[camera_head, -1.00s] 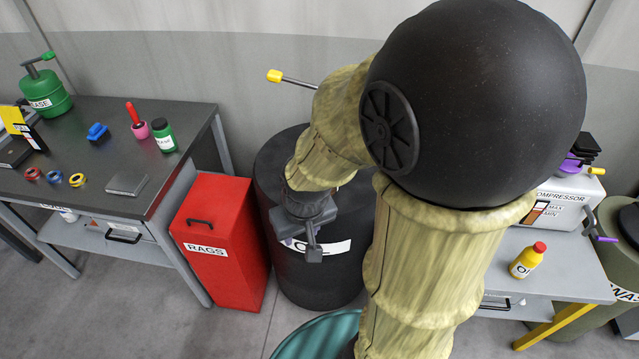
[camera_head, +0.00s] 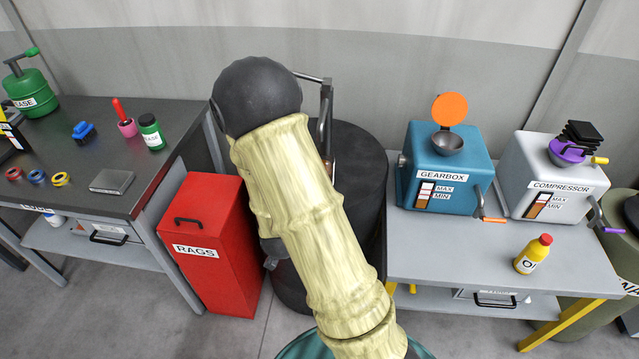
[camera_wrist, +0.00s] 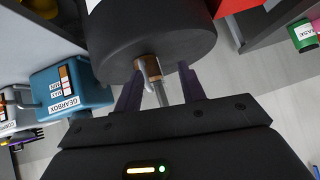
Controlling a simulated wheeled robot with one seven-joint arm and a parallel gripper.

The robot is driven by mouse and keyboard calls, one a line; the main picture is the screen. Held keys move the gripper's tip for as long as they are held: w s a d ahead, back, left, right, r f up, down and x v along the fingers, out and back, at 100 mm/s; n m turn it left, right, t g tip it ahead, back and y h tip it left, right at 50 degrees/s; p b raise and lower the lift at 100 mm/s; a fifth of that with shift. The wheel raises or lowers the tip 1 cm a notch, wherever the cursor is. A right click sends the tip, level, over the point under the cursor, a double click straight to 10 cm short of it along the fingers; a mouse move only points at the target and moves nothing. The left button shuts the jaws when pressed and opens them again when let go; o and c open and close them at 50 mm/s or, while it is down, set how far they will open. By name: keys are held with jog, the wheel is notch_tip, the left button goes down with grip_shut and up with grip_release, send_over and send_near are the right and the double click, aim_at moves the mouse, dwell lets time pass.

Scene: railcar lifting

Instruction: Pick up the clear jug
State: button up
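I cannot make out a clear jug in either view. In the wrist view my gripper (camera_wrist: 160,92) is open, its two dark purple fingers apart. A brown fitting with a thin metal rod (camera_wrist: 160,92), at the black drum, shows between the fingers; I cannot tell whether they touch it. The black drum (camera_wrist: 155,35) fills the top middle of the wrist view and stands behind my arm in the head view (camera_head: 358,170). My gripper is hidden behind my arm in the head view.
A red RAGS bin (camera_head: 205,240) stands left of the drum, beside a dark-topped workbench (camera_head: 75,175). On the right, a grey table (camera_head: 440,240) holds a blue GEARBOX box (camera_head: 445,165), a white COMPRESSOR box (camera_head: 550,175) and a yellow oil bottle (camera_head: 533,254). A grey pipe (camera_head: 326,105) rises above the drum.

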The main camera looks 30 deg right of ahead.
jog(key=s+d+f+t+h+b, duration=0.1)
jog(key=d+f+t+h+b, duration=0.3)
jog(key=f+t+h, duration=0.2)
jog(key=shift+s+b, duration=0.15)
jog(key=shift+b, duration=0.25)
jog(key=shift+d, duration=0.1)
jog(key=p+x, duration=0.4)
jog(key=x, duration=0.8)
jog(key=shift+d+r, duration=0.1)
